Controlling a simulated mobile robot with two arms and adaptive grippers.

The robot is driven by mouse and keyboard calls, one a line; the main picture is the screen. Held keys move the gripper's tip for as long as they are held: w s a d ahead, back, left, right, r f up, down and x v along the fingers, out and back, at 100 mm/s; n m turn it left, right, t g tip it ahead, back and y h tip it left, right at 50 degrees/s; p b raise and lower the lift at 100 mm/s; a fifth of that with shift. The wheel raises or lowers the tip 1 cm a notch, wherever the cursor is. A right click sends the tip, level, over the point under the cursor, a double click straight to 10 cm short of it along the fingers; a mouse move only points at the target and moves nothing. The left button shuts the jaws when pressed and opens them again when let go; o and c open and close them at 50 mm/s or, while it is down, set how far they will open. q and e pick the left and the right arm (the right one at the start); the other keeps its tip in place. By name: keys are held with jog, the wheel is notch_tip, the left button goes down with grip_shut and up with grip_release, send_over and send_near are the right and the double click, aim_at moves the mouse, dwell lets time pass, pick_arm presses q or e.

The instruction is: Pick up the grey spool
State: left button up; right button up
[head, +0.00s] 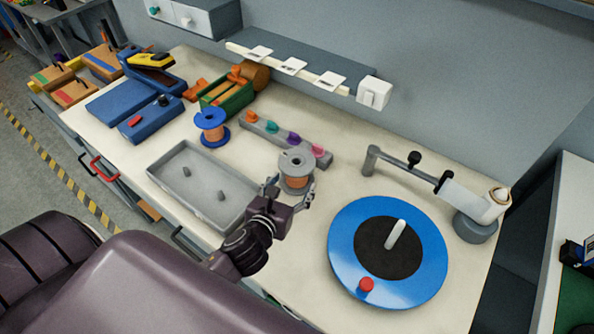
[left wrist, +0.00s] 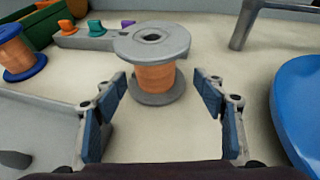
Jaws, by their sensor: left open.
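The grey spool (head: 296,170), wound with copper-coloured wire, stands upright on the cream bench in the head view. In the left wrist view the grey spool (left wrist: 154,62) is just beyond the fingertips, roughly centred between them. My left gripper (head: 289,190) is open and empty, its fingers pointing at the spool from the near side. In the left wrist view the two blue-padded fingers of the left gripper (left wrist: 160,92) are spread wide. My right gripper does not show in either view.
A blue spool (head: 212,127) and a grey tray (head: 200,188) with pegs lie to the left. A grey strip with coloured knobs (head: 286,139) is behind the spool. A blue turntable (head: 345,240) is to the right, beside a grey arm fixture (head: 405,165).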

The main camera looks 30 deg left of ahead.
pick_arm(q)
jog(key=w, duration=0.1)
jog(key=w+a+p, duration=0.1)
jog(key=w, duration=0.2)
jog(key=shift+w+a+f, duration=0.2)
jog(key=shift+f, duration=0.1)
jog(key=shift+w+f, duration=0.35)
jog(key=shift+w, duration=0.25)
grip_shut()
jog(key=shift+r, duration=0.15)
